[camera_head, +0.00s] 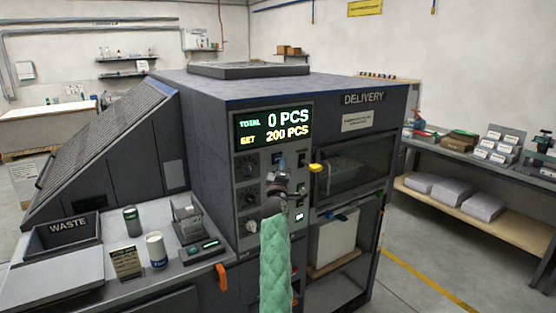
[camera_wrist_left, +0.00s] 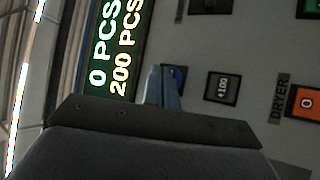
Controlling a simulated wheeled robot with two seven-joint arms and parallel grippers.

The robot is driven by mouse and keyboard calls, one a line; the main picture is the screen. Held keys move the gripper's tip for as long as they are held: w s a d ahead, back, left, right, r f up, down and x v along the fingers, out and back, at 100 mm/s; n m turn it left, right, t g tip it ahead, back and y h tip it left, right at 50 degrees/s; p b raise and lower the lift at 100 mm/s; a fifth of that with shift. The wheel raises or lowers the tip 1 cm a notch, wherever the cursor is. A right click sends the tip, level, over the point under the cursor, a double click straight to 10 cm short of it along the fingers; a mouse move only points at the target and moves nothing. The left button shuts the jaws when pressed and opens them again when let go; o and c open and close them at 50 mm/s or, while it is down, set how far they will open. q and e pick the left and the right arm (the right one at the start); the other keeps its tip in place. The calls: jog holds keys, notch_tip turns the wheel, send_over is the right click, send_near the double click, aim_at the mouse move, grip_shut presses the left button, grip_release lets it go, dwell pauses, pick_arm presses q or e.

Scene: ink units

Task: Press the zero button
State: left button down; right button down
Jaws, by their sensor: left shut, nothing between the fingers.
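The counter display (camera_head: 272,126) on the grey machine reads TOTAL 0 PCS and SET 200 PCS; it also shows, turned sideways, in the left wrist view (camera_wrist_left: 115,45). My left gripper (camera_head: 279,162) is shut and empty, with its fingertips at the panel just below the display. An orange button marked 0 (camera_wrist_left: 305,101) is by the DRYER label (camera_wrist_left: 279,97).
Knobs (camera_head: 247,167) line the panel's left side. A yellow handle (camera_head: 316,168) sticks out near the delivery window (camera_head: 352,170). A side counter holds a WASTE bin (camera_head: 68,232), a white can (camera_head: 156,250) and a small device (camera_head: 188,220).

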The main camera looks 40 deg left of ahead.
jog(key=shift+a, duration=0.15)
